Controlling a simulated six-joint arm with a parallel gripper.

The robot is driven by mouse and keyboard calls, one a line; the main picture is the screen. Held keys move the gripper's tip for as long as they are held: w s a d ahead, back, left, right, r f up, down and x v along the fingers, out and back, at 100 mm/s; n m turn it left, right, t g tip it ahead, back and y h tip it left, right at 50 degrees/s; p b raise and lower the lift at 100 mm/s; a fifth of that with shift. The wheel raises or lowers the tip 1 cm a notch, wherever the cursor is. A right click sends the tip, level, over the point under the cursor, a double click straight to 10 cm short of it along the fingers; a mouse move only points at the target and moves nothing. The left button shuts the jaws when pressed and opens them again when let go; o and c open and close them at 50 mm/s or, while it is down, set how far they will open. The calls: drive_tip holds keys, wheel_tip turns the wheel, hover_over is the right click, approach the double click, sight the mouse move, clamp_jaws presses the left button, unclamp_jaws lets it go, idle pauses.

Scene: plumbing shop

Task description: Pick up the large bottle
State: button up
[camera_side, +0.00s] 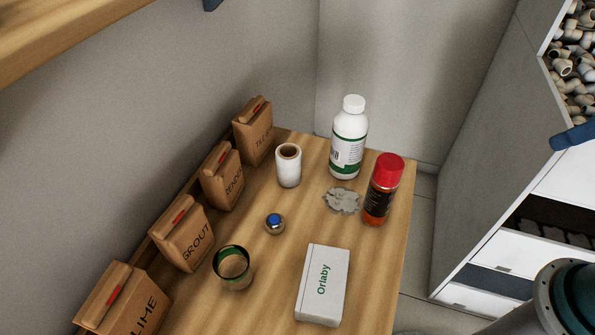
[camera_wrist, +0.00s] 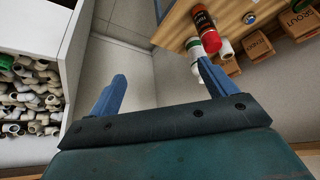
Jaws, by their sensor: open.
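The large bottle (camera_side: 349,140) is white with a white cap and a green-and-white label. It stands upright near the far right corner of the wooden bench (camera_side: 270,290). In the wrist view the white bottle (camera_wrist: 193,48) is partly hidden by the red spray can and my right-hand finger. My gripper (camera_wrist: 162,78) has its two blue fingers wide apart with nothing between them. It is away from the bottle, with the floor and wall showing between the fingers.
A red-capped spray can (camera_side: 383,190) stands close right of the bottle, with a grey flat piece (camera_side: 342,201) nearby. A white roll (camera_side: 288,165) stands left. A blue-topped knob (camera_side: 274,223), cup (camera_side: 233,268), white box (camera_side: 322,285) and paper bags (camera_side: 181,233) occupy the bench.

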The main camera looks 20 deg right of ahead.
idle(0.3)
drive_tip(key=n+g+y, duration=0.1)
drive_tip(key=n+y, duration=0.4)
drive_tip(key=n, duration=0.4)
hover_over(357, 101)
drive_tip(key=s+d, duration=0.4)
wheel_tip(357, 101, down, 6)
drive_tip(key=shift+x, duration=4.1)
drive_tip(key=shift+w+d, duration=0.15)
drive_tip(key=shift+w, duration=0.05)
drive_tip(key=shift+x, duration=2.6)
drive_tip(key=shift+s+d+f, duration=0.1)
drive_tip(key=shift+s, duration=0.05)
drive_tip(key=shift+c, duration=0.2)
